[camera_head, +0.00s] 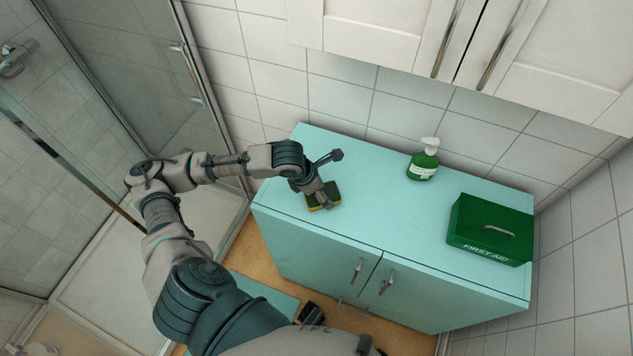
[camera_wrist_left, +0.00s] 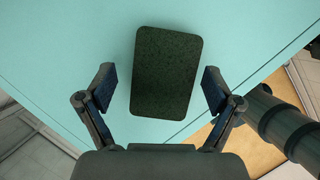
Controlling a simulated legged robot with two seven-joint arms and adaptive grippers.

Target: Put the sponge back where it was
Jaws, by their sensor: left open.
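The sponge (camera_head: 332,192) lies on the left part of the turquoise cabinet top, near its front edge. It is dark green on top with yellow showing at the side. In the left wrist view the sponge (camera_wrist_left: 166,72) shows its dark, rough face between the spread fingers. My left gripper (camera_head: 322,203) is directly over the sponge and covers part of it. In the left wrist view my left gripper (camera_wrist_left: 159,90) is open, with a gap visible on each side of the sponge. My right gripper is not clearly seen.
A green soap bottle with a white pump (camera_head: 423,163) stands at the back of the cabinet top (camera_head: 375,200). A green first aid box (camera_head: 490,229) sits at the right end. White wall cupboards (camera_head: 400,35) hang above. The cabinet top between sponge and box is clear.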

